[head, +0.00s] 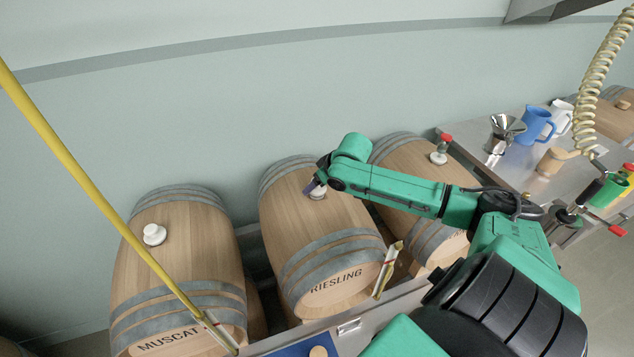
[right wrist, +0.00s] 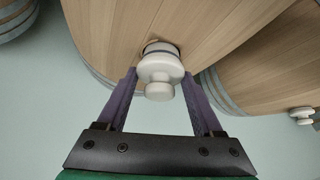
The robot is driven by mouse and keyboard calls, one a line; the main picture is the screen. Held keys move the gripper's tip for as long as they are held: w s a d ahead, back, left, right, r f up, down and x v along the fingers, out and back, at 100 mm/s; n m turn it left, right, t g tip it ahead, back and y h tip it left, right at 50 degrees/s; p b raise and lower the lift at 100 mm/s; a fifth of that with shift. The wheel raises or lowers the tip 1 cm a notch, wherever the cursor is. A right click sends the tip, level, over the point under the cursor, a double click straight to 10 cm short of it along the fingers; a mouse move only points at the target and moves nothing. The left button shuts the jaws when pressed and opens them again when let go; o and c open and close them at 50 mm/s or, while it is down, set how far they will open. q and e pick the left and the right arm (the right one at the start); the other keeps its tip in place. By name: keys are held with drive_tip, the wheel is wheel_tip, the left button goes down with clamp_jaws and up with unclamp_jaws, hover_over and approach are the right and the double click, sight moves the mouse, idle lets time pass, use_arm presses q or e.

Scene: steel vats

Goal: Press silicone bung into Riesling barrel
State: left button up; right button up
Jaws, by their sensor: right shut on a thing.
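The Riesling barrel (head: 315,230) lies on its side in the middle of a row, its name on the near head. My right gripper (head: 314,190) is over its top and shut on the white silicone bung (head: 319,194). In the right wrist view, the bung (right wrist: 160,76) sits between the two purple fingers of the gripper (right wrist: 160,78). Its far end is at a dark-rimmed bunghole (right wrist: 161,47) in the Riesling barrel's staves (right wrist: 105,35). How deep the bung sits is hidden. My left gripper is out of view.
The Muscat barrel (head: 180,260) at left carries a white bung (head: 154,234). Another barrel (head: 405,158) stands at right, partly behind my arm. A yellow hose (head: 90,190) crosses the left side. A steel table (head: 500,165) holds a funnel (head: 505,128) and blue jug (head: 537,124).

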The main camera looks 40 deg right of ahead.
drive_tip(key=shift+s+a+f, duration=0.1)
drive_tip(key=shift+s+f, duration=0.05)
drive_tip(key=shift+f, duration=0.65)
drive_tip(key=shift+f, duration=0.1)
idle(0.4)
